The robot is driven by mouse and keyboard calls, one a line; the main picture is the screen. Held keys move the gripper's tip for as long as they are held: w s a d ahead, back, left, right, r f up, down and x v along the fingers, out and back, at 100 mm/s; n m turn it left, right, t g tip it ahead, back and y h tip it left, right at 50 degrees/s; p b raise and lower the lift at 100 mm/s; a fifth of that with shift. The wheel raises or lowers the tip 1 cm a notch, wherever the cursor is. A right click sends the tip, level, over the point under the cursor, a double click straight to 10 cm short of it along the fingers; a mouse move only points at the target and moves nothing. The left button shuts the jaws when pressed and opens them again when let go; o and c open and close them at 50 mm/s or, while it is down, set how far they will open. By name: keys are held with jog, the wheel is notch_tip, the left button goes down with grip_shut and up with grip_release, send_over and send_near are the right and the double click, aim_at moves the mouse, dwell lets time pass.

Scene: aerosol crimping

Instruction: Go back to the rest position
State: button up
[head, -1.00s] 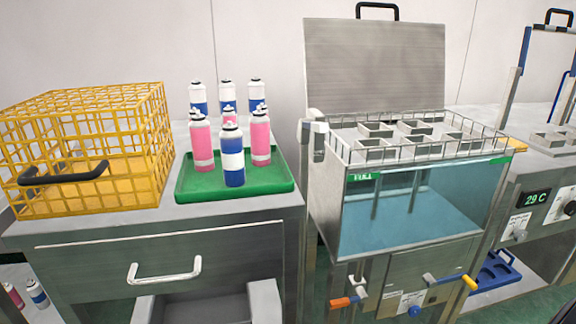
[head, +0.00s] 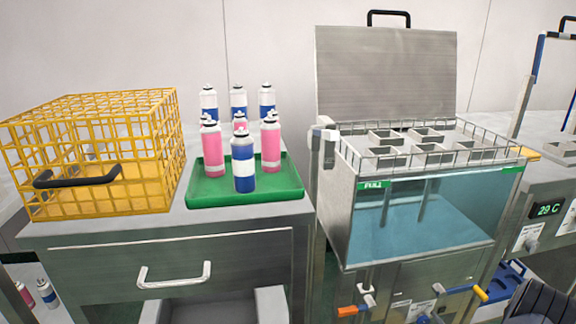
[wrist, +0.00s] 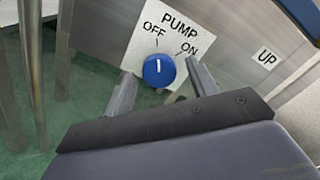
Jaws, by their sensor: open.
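My gripper (wrist: 160,88) shows in the wrist view with its two grey fingers apart and nothing between them that it grips. A blue round knob (wrist: 158,71) on a white PUMP label (wrist: 180,22) lies in front of the fingers, seen in the gap between them. The knob's white mark points up in the picture; I cannot tell whether it lines up with OFF or ON. Whether the fingers touch the knob is unclear. The gripper is not clearly visible in the head view.
A water bath (head: 425,225) with a raised lid (head: 385,75) stands right of a bench (head: 170,245). On the bench are a yellow wire cage (head: 90,150) and a green tray (head: 285,185) of several cans. A drawer handle (head: 174,275) sticks out. Metal legs (wrist: 32,70) stand left in the wrist view.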

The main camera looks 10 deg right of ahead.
jog(key=m+p, duration=0.3)
jog(key=m, duration=0.1)
jog(key=shift+r+p, duration=0.2)
jog(key=shift+p, duration=0.15)
jog(key=m+p, duration=0.3)
jog(key=m, duration=0.1)
jog(key=shift+a, duration=0.1)
jog(key=shift+m+p, duration=0.55)
jog(key=shift+m, duration=0.05)
jog(key=shift+s+f+m, duration=0.1)
jog(key=shift+s+m, duration=0.15)
jog(key=shift+m, duration=0.15)
jog(key=s, duration=0.8)
jog(key=shift+d+f+p, duration=0.15)
jog(key=shift+d+p, duration=0.2)
jog(key=shift+p, duration=0.1)
jog(key=shift+a, duration=0.1)
